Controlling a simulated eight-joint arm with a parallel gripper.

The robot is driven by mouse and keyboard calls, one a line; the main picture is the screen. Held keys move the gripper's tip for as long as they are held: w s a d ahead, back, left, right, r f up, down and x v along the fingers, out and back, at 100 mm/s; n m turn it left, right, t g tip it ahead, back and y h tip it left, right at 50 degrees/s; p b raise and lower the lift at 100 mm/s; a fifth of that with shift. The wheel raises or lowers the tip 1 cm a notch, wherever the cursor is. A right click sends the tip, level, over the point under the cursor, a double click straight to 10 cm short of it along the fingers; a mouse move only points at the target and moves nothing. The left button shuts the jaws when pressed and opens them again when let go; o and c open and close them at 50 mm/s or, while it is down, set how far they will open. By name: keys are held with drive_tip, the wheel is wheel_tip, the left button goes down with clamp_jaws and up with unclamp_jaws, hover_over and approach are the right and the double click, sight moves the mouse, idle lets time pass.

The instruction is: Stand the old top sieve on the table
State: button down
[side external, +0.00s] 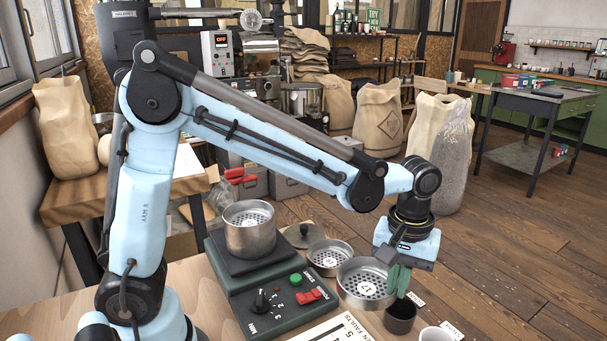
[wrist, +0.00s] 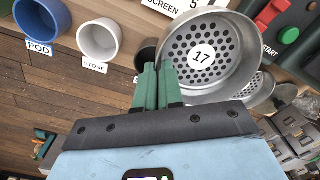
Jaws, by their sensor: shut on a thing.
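A metal sieve marked 17 (side external: 365,288) is at my gripper (side external: 397,282), right of the shaker base. My gripper is shut on its rim. The sieve looks roughly level, its perforated floor visible from above; I cannot tell whether it touches the table (side external: 193,273). In the wrist view the green fingers (wrist: 158,88) pinch the near-left rim of the sieve (wrist: 205,56). Another sieve (side external: 249,233) sits on the shaker's dark plate. A shallower sieve (side external: 330,259) is just behind the held one. Which is the old top sieve is not written on them.
The green shaker base (side external: 262,290) has a knob, a green button and red switches. A round lid (side external: 306,236) lies behind. A dark cup (side external: 400,318) is close below my gripper. A white cup (wrist: 99,38) labelled STONE and a blue cup (wrist: 42,20) labelled POD stand nearby.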

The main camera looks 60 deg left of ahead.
drive_tip(key=w+a+f, duration=0.2)
drive_tip(key=a, duration=0.1)
drive_tip(key=w+a+f, duration=0.2)
drive_tip(key=shift+a, duration=0.15)
drive_tip(key=shift+f, duration=2.05)
drive_tip(key=c, duration=1.3)
unclamp_jaws()
